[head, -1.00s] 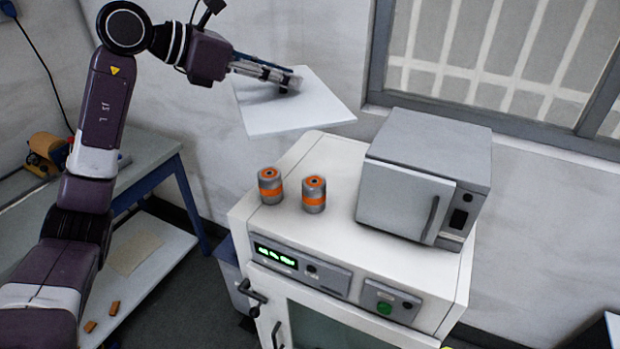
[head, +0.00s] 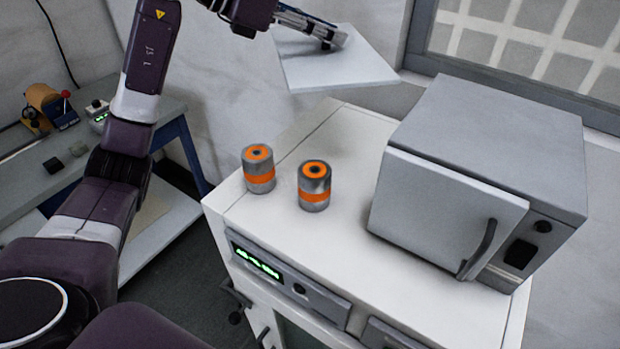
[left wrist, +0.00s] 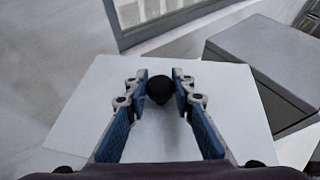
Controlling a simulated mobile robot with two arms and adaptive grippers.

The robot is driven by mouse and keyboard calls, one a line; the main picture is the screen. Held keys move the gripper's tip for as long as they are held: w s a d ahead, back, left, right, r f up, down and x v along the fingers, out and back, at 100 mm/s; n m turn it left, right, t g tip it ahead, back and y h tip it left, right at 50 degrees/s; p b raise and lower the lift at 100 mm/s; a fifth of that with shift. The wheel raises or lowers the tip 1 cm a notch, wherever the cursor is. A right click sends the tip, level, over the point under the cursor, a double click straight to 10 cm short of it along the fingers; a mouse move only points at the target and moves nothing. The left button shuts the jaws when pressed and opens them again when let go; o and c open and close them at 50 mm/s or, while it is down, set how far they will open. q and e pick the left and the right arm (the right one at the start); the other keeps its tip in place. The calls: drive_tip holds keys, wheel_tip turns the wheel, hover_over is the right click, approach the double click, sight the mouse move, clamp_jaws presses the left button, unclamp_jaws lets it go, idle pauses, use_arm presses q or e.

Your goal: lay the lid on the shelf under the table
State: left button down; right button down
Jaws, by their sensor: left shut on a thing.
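The lid is a flat pale square plate (head: 340,70) with a round black knob (left wrist: 159,89). My left gripper (head: 338,38) is shut on the knob and holds the lid in the air beyond the back left of the white cabinet. In the left wrist view the two blue-padded fingers stand on either side of the knob. The table (head: 90,130) stands at the left with a blue leg. Its low shelf (head: 165,235) shows in part behind my left arm. My right gripper is not in view.
Two metal cans with orange bands (head: 258,168) (head: 314,186) stand on the white cabinet (head: 335,240). A grey oven-like box (head: 480,150) stands at its right. A tape dispenser (head: 50,105) and small devices are on the table. Dark floor shows between table and cabinet.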

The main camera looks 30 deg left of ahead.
use_arm(q)
drive_tip(key=shift+w+f, duration=0.3)
drive_tip(key=shift+f, duration=0.15)
wheel_tip(320, 180, down, 15)
drive_tip(key=p, duration=0.3)
drive_tip(key=shift+f+p, duration=0.75)
drive_tip(key=shift+f, duration=1.5)
drive_tip(key=shift+f, duration=0.15)
drive_tip(key=c, duration=1.7)
unclamp_jaws()
drive_tip(key=shift+s, duration=0.1)
drive_tip(key=shift+o, duration=0.2)
